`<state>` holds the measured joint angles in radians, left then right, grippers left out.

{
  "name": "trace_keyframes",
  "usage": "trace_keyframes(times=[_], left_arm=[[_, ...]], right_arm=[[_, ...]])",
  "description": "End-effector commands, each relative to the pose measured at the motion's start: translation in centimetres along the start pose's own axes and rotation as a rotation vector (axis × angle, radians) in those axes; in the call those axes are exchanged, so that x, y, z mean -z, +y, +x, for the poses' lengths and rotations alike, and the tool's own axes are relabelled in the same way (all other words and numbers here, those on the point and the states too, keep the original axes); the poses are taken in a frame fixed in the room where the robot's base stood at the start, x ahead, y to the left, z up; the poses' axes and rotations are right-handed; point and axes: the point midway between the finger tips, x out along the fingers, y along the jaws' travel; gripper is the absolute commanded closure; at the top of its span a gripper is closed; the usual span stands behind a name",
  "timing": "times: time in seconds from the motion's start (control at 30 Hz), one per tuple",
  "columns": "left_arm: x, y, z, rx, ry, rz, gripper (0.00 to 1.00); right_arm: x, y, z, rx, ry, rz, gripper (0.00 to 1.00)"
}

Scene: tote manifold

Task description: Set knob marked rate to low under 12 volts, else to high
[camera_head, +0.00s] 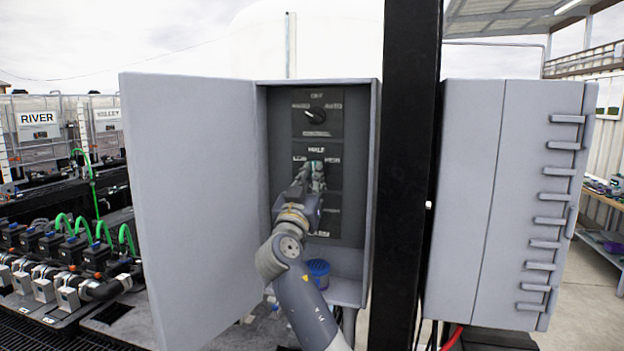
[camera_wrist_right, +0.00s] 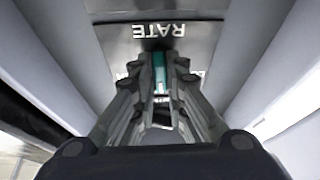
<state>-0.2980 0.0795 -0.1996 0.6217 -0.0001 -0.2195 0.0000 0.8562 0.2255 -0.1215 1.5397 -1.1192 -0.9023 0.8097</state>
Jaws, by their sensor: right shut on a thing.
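The open grey cabinet (camera_head: 370,200) holds a dark panel. Its middle section carries a blurred label and side marks, and my right gripper (camera_head: 317,182) is there. In the right wrist view, the label RATE (camera_wrist_right: 158,30) shows upside down just beyond the fingertips. My right gripper, also in that view (camera_wrist_right: 160,88), is shut on the rate knob (camera_wrist_right: 159,72), of which a teal strip shows between the fingers. The knob's pointing direction is hard to tell, and its side marks are partly hidden. No voltage reading is legible. My left gripper is out of view.
Above is another black knob (camera_head: 315,115) with a white pointer. The cabinet door (camera_head: 195,210) stands open at left. A black post (camera_head: 405,180) stands close at right, before a second grey cabinet (camera_head: 480,200). A blue cup-like thing (camera_head: 318,270) sits low in the cabinet.

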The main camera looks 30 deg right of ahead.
Motion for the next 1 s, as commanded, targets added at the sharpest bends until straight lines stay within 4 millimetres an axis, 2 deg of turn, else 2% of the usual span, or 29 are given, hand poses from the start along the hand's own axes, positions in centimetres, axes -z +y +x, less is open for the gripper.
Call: trace_keyframes(times=[0.3, 1.0], left_arm=[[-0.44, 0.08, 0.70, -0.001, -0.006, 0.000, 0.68], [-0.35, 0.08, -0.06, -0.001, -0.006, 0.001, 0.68]], right_arm=[[0.02, 0.27, -0.04, 0.081, 0.002, -0.192, 1.00], [0.48, 0.77, 0.16, 0.316, 0.004, -0.765, 1.00]])
